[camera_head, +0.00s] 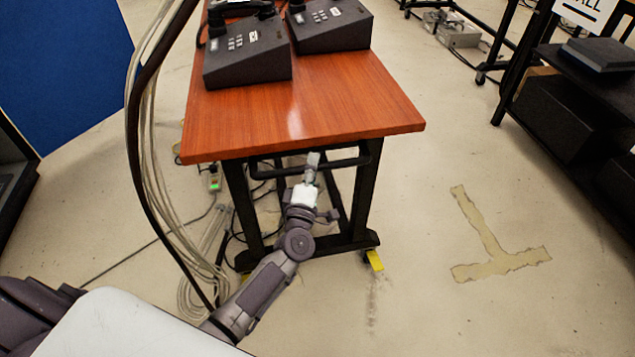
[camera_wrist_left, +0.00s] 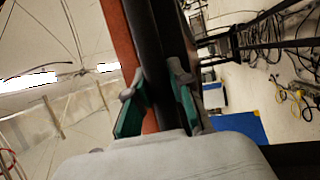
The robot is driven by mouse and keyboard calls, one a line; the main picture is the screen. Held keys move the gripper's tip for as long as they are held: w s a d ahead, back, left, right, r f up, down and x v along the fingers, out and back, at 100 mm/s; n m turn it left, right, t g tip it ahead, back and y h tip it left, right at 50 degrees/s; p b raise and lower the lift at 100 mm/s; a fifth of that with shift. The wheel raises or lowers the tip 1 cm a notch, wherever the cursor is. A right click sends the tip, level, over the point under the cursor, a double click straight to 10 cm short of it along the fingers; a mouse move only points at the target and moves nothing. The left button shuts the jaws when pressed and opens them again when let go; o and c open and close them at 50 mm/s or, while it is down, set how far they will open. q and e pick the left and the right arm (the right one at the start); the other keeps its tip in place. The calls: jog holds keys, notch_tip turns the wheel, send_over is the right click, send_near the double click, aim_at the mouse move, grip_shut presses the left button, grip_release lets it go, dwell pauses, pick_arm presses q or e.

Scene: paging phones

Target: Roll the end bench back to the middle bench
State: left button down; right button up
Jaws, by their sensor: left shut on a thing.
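A bench (camera_head: 330,100) with a reddish wooden top and a black metal frame stands in front of me in the head view. A black bar (camera_head: 345,163) runs below its near edge. My left gripper (camera_head: 312,162) is at this bar, shut on it; in the left wrist view its green-padded fingers (camera_wrist_left: 160,105) are on either side of a dark bar (camera_wrist_left: 150,50). A yellow piece (camera_head: 374,260) shows at the foot of the bench's right near leg. I cannot tell which thing is the middle bench. My right gripper is out of view.
Two dark desk phones (camera_head: 247,52) sit on the bench top. Hanging cables (camera_head: 145,160) run down on the left and coil on the floor. A T-shaped tape mark (camera_head: 490,245) lies on open floor to the right. A black rack (camera_head: 580,110) stands at the right.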

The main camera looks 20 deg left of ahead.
pick_arm(q)
jog(key=shift+w+a+f, duration=0.15)
jog(key=shift+w+a, duration=0.3)
jog(key=shift+w, duration=0.05)
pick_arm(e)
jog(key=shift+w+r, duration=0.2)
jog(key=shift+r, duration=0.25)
pick_arm(q)
jog(key=c, duration=1)
grip_release()
jog(key=shift+a, duration=0.1)
jog(key=v, duration=1.2)
